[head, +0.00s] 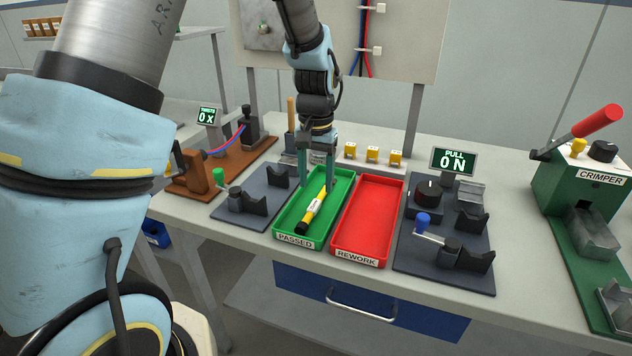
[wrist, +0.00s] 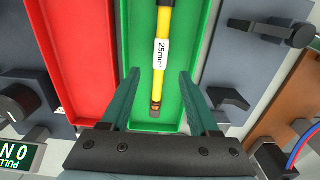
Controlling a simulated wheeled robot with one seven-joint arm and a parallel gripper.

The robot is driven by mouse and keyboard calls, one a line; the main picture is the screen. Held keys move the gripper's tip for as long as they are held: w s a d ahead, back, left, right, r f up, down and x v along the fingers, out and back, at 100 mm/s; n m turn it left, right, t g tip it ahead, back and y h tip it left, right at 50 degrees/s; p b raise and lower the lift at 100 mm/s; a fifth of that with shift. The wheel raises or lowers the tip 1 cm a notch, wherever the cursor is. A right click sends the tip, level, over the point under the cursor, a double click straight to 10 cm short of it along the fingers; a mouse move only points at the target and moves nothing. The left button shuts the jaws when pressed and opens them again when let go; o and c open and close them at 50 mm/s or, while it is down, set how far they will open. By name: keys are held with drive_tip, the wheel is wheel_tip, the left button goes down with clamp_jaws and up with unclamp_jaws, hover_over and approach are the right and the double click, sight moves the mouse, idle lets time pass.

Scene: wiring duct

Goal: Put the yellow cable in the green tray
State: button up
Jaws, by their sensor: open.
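The yellow cable (head: 314,209) lies in the green tray (head: 286,239), which is labelled PASSED. The cable has dark ends and a white tag reading 25mm². It also shows in the wrist view (wrist: 161,78), lying lengthwise in the green tray (wrist: 138,120). My gripper (head: 316,182) is over the far part of the green tray. In the wrist view my gripper (wrist: 174,80) has its fingers apart, one on each side of the cable's near end, and neither visibly touches it.
A red tray (head: 345,249) labelled REWORK stands right of the green tray. A dark fixture with a green knob (head: 245,210) is on the left. A pull tester (head: 440,262) and a green crimper (head: 595,190) are on the right. Yellow blocks (head: 372,153) stand behind.

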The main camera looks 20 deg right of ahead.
wheel_tip(320, 180, up, 10)
drive_tip(key=b, duration=0.1)
drive_tip(key=shift+b, duration=0.35)
drive_tip(key=s+a+f+n, duration=0.1)
drive_tip(key=a+f+n, duration=0.1)
drive_tip(key=a, duration=0.8)
drive_tip(key=s+a+f+n+t, duration=0.1)
drive_tip(key=a+f+n, duration=0.1)
drive_tip(key=a, duration=0.8)
drive_tip(key=s+a+f+n, duration=0.2)
drive_tip(key=a+n, duration=0.1)
drive_tip(key=a, duration=0.7)
drive_tip(key=shift+f+t, duration=0.15)
drive_tip(key=shift+t, duration=0.15)
